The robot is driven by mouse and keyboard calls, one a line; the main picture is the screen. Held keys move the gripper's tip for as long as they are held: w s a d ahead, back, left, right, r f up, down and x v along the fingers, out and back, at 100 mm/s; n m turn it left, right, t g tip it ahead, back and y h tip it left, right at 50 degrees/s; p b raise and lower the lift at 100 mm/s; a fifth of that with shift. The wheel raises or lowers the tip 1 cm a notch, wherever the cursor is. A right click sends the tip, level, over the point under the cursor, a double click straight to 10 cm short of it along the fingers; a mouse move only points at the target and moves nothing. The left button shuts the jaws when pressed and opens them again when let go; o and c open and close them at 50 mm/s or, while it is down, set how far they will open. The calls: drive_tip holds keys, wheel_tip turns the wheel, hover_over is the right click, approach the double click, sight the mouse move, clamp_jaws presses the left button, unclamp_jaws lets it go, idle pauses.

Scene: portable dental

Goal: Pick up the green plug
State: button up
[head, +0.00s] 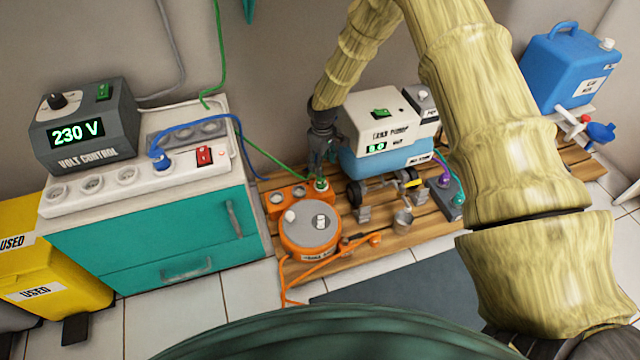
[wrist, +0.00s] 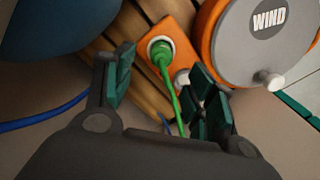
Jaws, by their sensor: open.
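The green plug (wrist: 160,48) sits in a socket of the orange socket strip (wrist: 182,38) in the wrist view, with its green cable running down between my fingers. My gripper (wrist: 160,88) is open, with one finger on each side of the plug and cable; nothing is held. In the head view my gripper (head: 321,160) points down over the orange strip (head: 276,200). The green plug (head: 321,184) shows there just below the fingertips. I cannot tell whether a finger touches it.
The orange reel marked WIND (head: 310,232) stands close beside the strip. A pump unit (head: 380,125) stands behind on the wooden pallet (head: 400,240). A teal cabinet (head: 150,240) with a white power strip (head: 108,184) is at left. A blue cable (wrist: 45,117) runs left of my fingers.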

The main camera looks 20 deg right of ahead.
sight(321, 179)
wheel_tip(321, 179, down, 4)
drive_tip(key=shift+r+b, duration=0.1)
drive_tip(key=shift+b, duration=0.5)
drive_tip(key=shift+a+f+b, duration=0.15)
drive_tip(key=shift+f+b, duration=0.75)
drive_tip(key=shift+f, duration=0.4)
drive_tip(key=shift+a+f+b, duration=0.1)
drive_tip(key=shift+f+b, duration=0.8)
drive_tip(key=shift+f, duration=0.4)
drive_tip(key=c, duration=1.2)
